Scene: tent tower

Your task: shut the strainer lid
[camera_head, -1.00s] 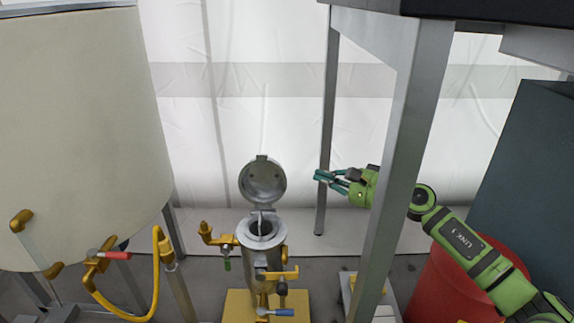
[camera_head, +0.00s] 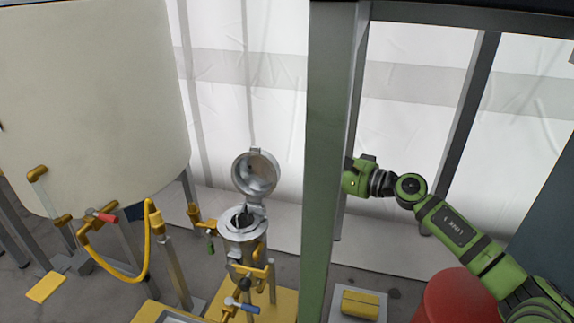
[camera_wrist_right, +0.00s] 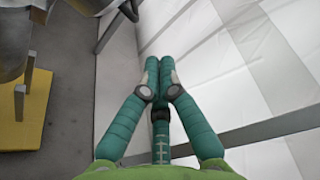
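The strainer (camera_head: 242,252) is a metal cylinder with a round opening on top, standing on a yellow base in the head view. Its round grey strainer lid (camera_head: 255,174) stands open, tipped up at the back above the opening. My right gripper (camera_wrist_right: 160,72) is right of the lid and apart from it. In the head view a grey post hides its fingers. In the right wrist view its teal fingers are together with nothing seen between them. The lid cannot be made out in that view. My left gripper is not in view.
A grey upright post (camera_head: 325,150) stands between the strainer and my right arm. A large beige tank (camera_head: 90,100) with a yellow hose (camera_head: 125,278) is at left. A red drum (camera_head: 462,300) is at lower right. A white wall is behind.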

